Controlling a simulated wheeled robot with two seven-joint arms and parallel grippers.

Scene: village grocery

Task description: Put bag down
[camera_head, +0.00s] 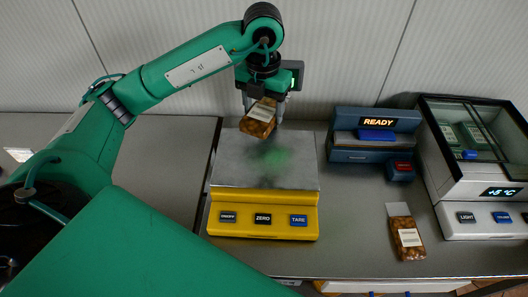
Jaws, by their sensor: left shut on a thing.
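My left gripper (266,103) is shut on a small bag (259,118) with brown contents and a pale label. It holds the bag, tilted, above the back part of the weighing scale. The scale (230,160) has a grey metal plate and a yellow front with ON/OFF, ZERO and TARE buttons. A faint green reflection shows on the plate, and nothing rests on it. A second bag (407,238) of brown contents with a white label lies on the counter to the right of the scale. My right gripper is not in view.
A blue device (361,156) showing READY stands right of the scale, with a small red-topped block (401,170) beside it. A glass-topped cooling case (468,188) fills the far right. The grey counter (350,215) is clear between scale and second bag. A panelled wall stands behind.

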